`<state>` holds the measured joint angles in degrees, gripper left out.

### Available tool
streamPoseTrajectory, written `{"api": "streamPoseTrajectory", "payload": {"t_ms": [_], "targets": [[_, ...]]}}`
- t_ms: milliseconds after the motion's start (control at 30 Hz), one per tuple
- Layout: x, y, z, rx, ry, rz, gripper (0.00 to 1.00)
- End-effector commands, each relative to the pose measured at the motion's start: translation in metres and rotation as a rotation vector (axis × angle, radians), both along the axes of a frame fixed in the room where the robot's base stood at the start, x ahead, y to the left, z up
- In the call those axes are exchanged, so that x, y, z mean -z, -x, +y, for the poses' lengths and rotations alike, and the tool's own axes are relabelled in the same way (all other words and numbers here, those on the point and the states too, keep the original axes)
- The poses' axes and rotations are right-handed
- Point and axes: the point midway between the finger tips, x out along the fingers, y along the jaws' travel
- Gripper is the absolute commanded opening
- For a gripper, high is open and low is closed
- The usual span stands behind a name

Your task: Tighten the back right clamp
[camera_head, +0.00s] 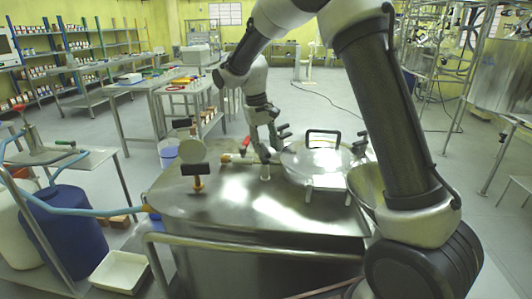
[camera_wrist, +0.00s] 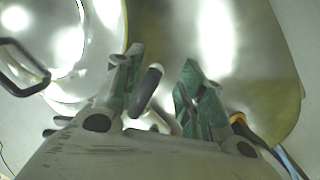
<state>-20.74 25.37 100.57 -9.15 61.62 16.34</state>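The steel reactor lid (camera_head: 318,162) is round, with a black-topped handle (camera_head: 323,132) and several clamps around its rim. One dark-handled clamp (camera_head: 283,131) is at the back left, and another (camera_head: 361,136) is at the back right in the head view. My gripper (camera_head: 266,148) is low at the left side of the lid. In the wrist view, my gripper (camera_wrist: 160,62) has its green-padded fingers apart. A clamp's dark handle (camera_wrist: 147,90) stands between them, closer to the left finger. I cannot tell whether it touches. The clamp's base is partly hidden by my gripper.
The steel vessel top (camera_head: 235,205) has a black-handled valve (camera_head: 196,176) and a red-handled fitting (camera_head: 243,146) left of the lid. A steel rail (camera_head: 250,246) runs along the front. Benches (camera_head: 160,85) stand behind left; blue drum (camera_head: 65,225) at left.

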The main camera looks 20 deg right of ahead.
Motion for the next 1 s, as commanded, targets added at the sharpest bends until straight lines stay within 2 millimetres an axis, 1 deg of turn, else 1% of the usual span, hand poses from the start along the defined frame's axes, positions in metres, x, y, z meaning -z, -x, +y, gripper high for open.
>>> {"api": "streamPoseTrajectory", "payload": {"t_ms": [33,67,100,133,167,267,333,600,700,833,1000], "targets": [[-0.002,-0.019,0.005,0.028,0.008,-0.023,0.4],[-0.008,-0.029,0.006,0.049,0.01,-0.044,0.4],[-0.021,-0.039,0.008,0.076,0.011,-0.077,0.4],[-0.029,-0.044,0.008,0.1,0.013,-0.094,0.4],[-0.03,-0.045,0.007,0.123,0.019,-0.098,0.4],[-0.025,-0.041,0.004,0.164,0.028,-0.095,0.4],[-0.019,-0.041,0.003,0.172,0.028,-0.096,0.4],[0.025,-0.04,-0.007,0.17,0.028,-0.096,0.4],[0.038,-0.04,-0.009,0.169,0.028,-0.096,0.4],[0.046,-0.041,-0.01,0.169,0.027,-0.098,0.4],[0.048,-0.041,-0.011,0.169,0.026,-0.098,0.4]]}}
